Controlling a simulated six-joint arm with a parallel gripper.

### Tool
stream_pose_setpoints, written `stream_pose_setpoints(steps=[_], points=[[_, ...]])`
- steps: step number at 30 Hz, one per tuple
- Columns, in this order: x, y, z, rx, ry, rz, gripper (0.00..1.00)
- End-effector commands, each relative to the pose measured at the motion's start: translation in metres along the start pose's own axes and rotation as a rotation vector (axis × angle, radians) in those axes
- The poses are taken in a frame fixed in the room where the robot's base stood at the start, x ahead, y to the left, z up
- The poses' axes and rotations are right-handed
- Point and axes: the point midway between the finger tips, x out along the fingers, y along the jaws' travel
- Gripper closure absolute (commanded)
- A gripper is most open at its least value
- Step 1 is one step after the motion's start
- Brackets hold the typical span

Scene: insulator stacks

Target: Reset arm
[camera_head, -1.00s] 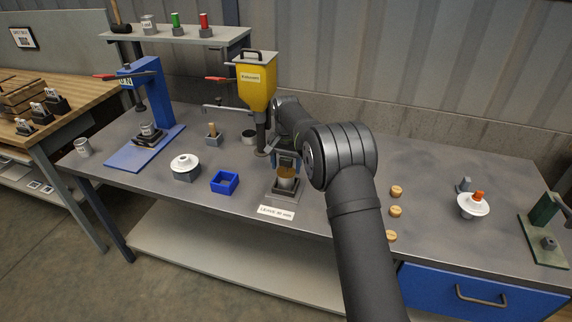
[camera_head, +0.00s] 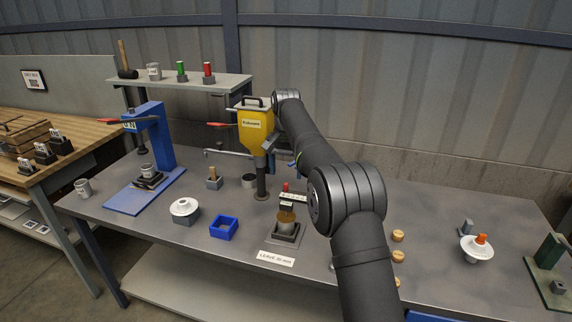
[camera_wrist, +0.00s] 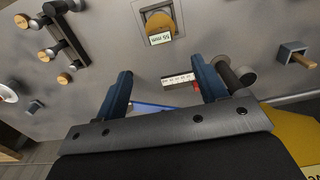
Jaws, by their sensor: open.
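My gripper (camera_head: 280,162) is raised behind the cup, close to the yellow hopper (camera_head: 254,126), partly hidden by my arm in the head view. In the wrist view my gripper (camera_wrist: 163,88) shows two blue fingers spread apart with nothing held between them. The tan-filled cup (camera_head: 286,222) stands on a dark square base, with a "55 mm" label (camera_wrist: 160,39) beside it in the wrist view. A white marked strip (camera_wrist: 178,79) with a red piece lies beyond the cup, seen between the fingers but below them.
A blue press (camera_head: 150,150), a white disc on a block (camera_head: 185,207) and a blue bin (camera_head: 223,228) stand left. Cork-like discs (camera_head: 398,236), a white insulator (camera_head: 477,250) and a green fixture (camera_head: 548,272) stand right. The shelf (camera_head: 190,86) is behind.

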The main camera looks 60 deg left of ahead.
Motion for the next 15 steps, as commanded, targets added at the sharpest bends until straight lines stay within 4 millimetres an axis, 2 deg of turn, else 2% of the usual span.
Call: stream_pose_setpoints(steps=[6, 15], points=[[-0.016, 0.000, 0.000, 0.000, 0.000, 0.000, 0.35], [-0.017, 0.000, 0.000, 0.000, -0.001, 0.000, 0.35]])
